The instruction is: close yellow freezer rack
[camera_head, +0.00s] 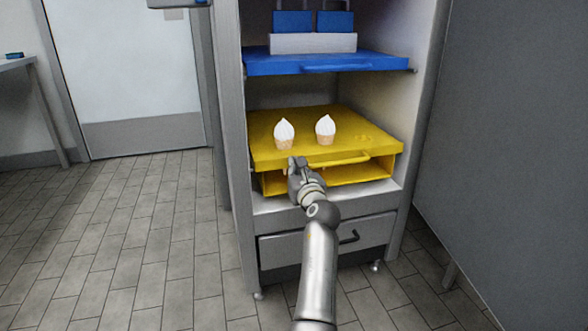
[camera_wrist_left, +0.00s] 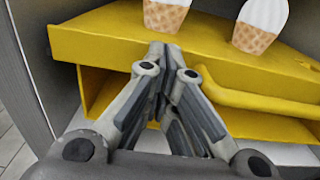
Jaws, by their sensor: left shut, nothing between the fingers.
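The yellow rack (camera_head: 350,122) is in the lower part of the open freezer cabinet. Its front edge, with a yellow handle bar (camera_head: 345,161), faces me. Two white cones (camera_head: 284,133) and (camera_head: 325,129) stand upright on top of it. In the left wrist view the rack's front (camera_wrist_left: 110,40) fills the upper half, with the handle (camera_wrist_left: 255,103) to the right of the fingers. My left gripper (camera_head: 293,163) is shut and empty at the rack's front, left of the handle. I cannot tell whether its tips touch the rack. My right gripper is not in view.
A blue rack (camera_head: 325,64) with a white box (camera_head: 313,43) is above in the cabinet. A grey drawer (camera_head: 330,240) with a dark handle is below. A grey panel (camera_head: 510,140) stands close on the right. Tiled floor (camera_head: 120,230) on the left is clear.

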